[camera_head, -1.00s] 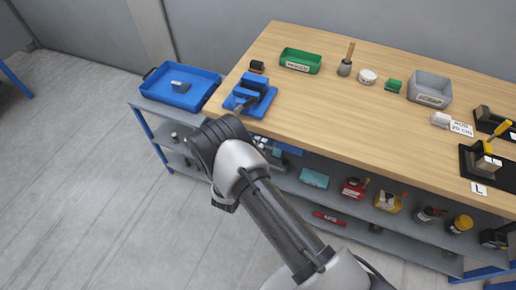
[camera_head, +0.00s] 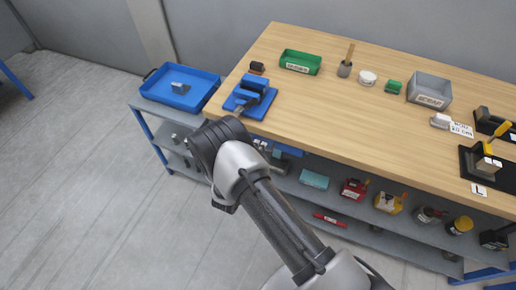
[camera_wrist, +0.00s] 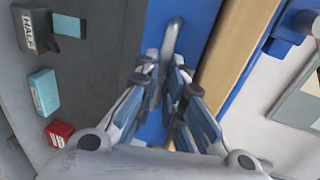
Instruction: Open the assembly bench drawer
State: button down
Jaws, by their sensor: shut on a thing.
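The blue drawer front (camera_wrist: 200,22) of the assembly bench fills the top middle of the wrist view, with a grey bar handle (camera_wrist: 172,34) on it. My gripper (camera_wrist: 166,72) is closed around this handle, one finger on each side. In the head view the wooden bench top (camera_head: 350,118) is clear to see, but my arm hides the gripper and most of the drawer. A strip of blue (camera_head: 290,149) shows under the bench edge, beside my arm. I cannot tell how far the drawer stands out.
A lower shelf holds a teal box (camera_head: 314,180), a red item (camera_head: 353,189) and several other parts. A blue tray (camera_head: 180,87) stands left of the bench. A blue vise-like fixture (camera_head: 250,96) sits on the bench corner. The floor at left (camera_head: 80,190) is free.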

jog(key=shift+s, duration=0.1)
jog(key=f+v, duration=0.2)
jog(key=v, duration=0.8)
jog(key=s+f+v, duration=0.1)
jog(key=f+v, duration=0.1)
jog(key=v, duration=0.8)
jog(key=shift+p, duration=0.4)
jog(key=shift+a, duration=0.1)
jog(key=c, duration=1.7)
grip_release()
jog(key=shift+f, duration=0.1)
jog(key=v, duration=1.2)
